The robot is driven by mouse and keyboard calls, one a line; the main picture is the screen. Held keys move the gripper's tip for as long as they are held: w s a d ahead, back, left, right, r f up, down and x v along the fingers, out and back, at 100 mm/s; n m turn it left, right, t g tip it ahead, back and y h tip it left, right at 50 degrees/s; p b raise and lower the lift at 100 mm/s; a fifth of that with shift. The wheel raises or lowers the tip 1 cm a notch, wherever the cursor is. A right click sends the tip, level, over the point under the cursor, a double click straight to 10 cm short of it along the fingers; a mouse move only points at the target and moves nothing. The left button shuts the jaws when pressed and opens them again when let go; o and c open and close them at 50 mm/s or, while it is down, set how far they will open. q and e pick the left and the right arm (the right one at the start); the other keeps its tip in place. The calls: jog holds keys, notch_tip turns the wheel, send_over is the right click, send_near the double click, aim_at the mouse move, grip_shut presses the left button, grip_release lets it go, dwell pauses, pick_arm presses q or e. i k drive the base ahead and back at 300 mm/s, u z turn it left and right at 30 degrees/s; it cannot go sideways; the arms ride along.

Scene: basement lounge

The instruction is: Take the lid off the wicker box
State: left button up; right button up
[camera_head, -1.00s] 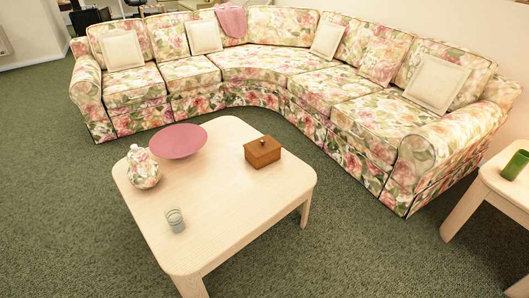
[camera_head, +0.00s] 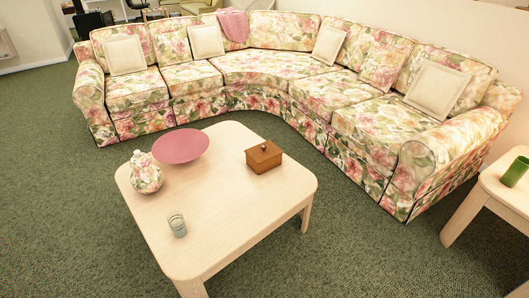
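A small brown box (camera_head: 264,161), likely the wicker box, stands on the pale wooden coffee table (camera_head: 222,204) near its right back edge. Its lid (camera_head: 263,151) is on and carries a small dark knob in the middle. The weave is too small to make out. Neither of my grippers shows in the head view.
On the same table are a pink bowl (camera_head: 180,146), a floral jar (camera_head: 146,173) and a glass (camera_head: 177,225). A floral corner sofa (camera_head: 265,62) curves behind the table. A side table (camera_head: 507,192) with a green cup (camera_head: 515,171) stands at right. Green carpet is open at left.

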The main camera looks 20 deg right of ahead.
aim_at(263, 151)
jog(key=z, duration=0.55)
jog(key=k, duration=0.95)
jog(key=z, duration=1.05)
jog(key=i, duration=2.1)
jog(key=u, duration=1.8)
jog(key=i, duration=1.05)
jog(key=u, duration=1.1)
